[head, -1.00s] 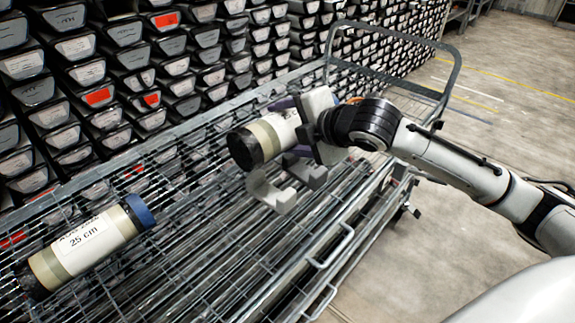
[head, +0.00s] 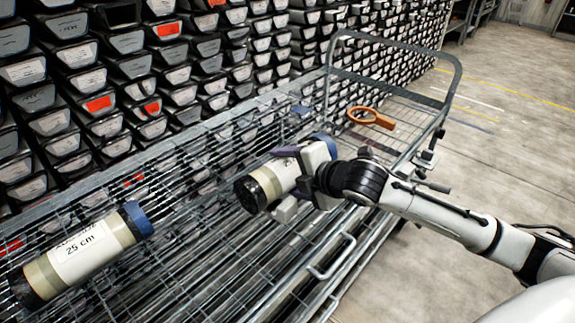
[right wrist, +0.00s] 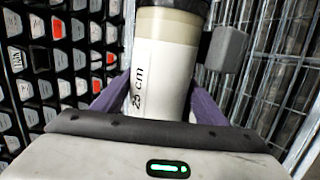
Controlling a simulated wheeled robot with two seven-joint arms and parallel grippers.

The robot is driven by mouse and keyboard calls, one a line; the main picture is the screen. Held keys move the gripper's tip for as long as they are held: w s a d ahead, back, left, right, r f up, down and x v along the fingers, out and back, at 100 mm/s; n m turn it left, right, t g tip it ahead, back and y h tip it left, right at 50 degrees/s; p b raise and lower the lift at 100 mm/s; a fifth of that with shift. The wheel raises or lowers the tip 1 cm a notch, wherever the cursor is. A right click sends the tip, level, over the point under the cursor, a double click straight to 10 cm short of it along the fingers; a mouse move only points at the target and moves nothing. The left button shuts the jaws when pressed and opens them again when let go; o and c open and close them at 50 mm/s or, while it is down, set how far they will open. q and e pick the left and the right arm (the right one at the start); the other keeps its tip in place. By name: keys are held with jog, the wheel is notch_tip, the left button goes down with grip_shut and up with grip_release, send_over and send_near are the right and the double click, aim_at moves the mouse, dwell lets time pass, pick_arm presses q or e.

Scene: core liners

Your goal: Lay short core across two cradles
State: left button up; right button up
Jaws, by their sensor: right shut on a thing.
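My right gripper (head: 306,172) is shut on a cream core liner (head: 272,180) with a black end towards the left and a blue end towards the right. In the right wrist view the purple fingers clasp the same core (right wrist: 172,60), whose label reads 25 cm. A grey cradle (head: 287,209) shows just below the core, mostly hidden by it; a grey block (right wrist: 226,49) also shows beside the core in the right wrist view. I cannot tell whether the core touches the cradles, and a second cradle is not clearly visible. My left gripper is not in view.
Another core labelled 25 cm (head: 85,248), with a blue cap, lies on the wire-mesh cart (head: 215,265) at left. An orange ring-shaped tool (head: 371,118) lies on the cart's far end. Stacked core boxes (head: 130,60) stand behind; open floor (head: 500,150) is at right.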

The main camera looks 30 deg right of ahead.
jog(key=shift+w+r, duration=0.1)
jog(key=shift+r, duration=0.2)
jog(key=o, duration=1.7)
jog(key=shift+f, duration=0.4)
jog(key=o, duration=0.4)
jog(key=shift+r, duration=0.15)
jog(key=shift+s+r, duration=0.2)
jog(key=shift+s, duration=0.1)
jog(key=shift+v, duration=5.8)
jog(key=shift+f, duration=0.1)
